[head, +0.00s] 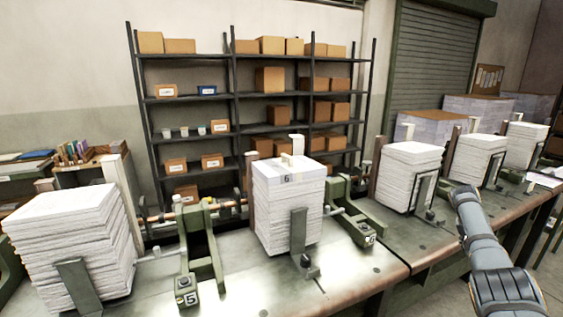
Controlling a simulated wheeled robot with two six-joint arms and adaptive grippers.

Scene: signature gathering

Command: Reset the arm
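One of my arms (486,245) comes in from the lower right, grey with black joint bands. It reaches up to a rounded dark joint (464,196) above the right part of the bench, in front of the paper stacks there. No gripper fingers show on it. My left arm and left gripper are not in view.
A long metal workbench (345,275) carries tall paper stacks, including one at the left (75,240), one in the middle (290,200) and several to the right. Green clamp fixtures (204,250) stand between them. A shelf rack with boxes (235,95) stands behind.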

